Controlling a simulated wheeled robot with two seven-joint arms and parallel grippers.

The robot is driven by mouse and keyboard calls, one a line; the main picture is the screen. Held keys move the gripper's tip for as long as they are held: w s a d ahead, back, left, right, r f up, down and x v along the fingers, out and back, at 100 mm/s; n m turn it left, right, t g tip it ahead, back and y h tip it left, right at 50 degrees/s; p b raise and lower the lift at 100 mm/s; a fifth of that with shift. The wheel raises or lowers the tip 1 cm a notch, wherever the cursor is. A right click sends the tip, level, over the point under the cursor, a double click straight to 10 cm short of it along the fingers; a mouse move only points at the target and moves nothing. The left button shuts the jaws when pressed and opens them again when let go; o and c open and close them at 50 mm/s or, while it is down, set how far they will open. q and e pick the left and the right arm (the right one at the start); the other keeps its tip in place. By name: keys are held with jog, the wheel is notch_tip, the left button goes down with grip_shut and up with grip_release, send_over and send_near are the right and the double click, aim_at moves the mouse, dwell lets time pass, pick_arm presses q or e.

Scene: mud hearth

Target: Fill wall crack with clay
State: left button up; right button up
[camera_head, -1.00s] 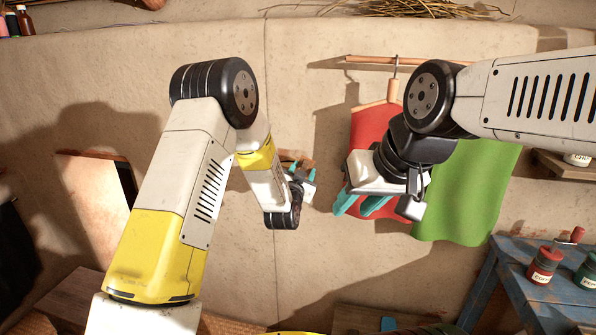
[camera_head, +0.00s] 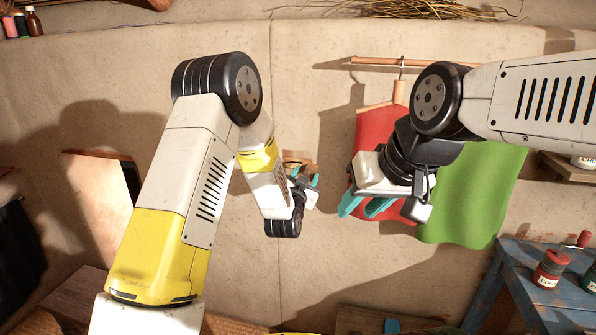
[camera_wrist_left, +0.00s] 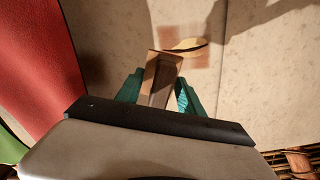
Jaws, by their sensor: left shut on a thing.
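The wall crack (camera_wrist_left: 186,45) shows in the left wrist view as a narrow lens-shaped mark, yellowish with a dark edge, with a brownish smeared patch around it. My left gripper (camera_wrist_left: 160,92) is shut on a brown block (camera_wrist_left: 160,72), whose far end is at the crack's lower left edge. I cannot tell whether the block is clay or a tool, or whether it touches the wall. In the head view my left gripper (camera_head: 306,183) is at the wall, and its arm partly hides it. My right gripper (camera_head: 365,207) is open and empty before the hanging cloths.
A red cloth (camera_head: 372,125) and a green cloth (camera_head: 475,190) hang on the wall to the right. A dark-edged board (camera_head: 95,200) leans at the left.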

pick_arm(q)
jog(key=w+a+f, duration=0.2)
jog(key=a, duration=0.3)
jog(key=w+a+f, duration=0.2)
jog(key=w+a, duration=0.1)
jog(key=a, duration=0.2)
jog(key=shift+x, duration=2.7)
jog(key=shift+x, duration=1)
jog(key=shift+a+r, duration=0.1)
jog(key=shift+r, duration=0.05)
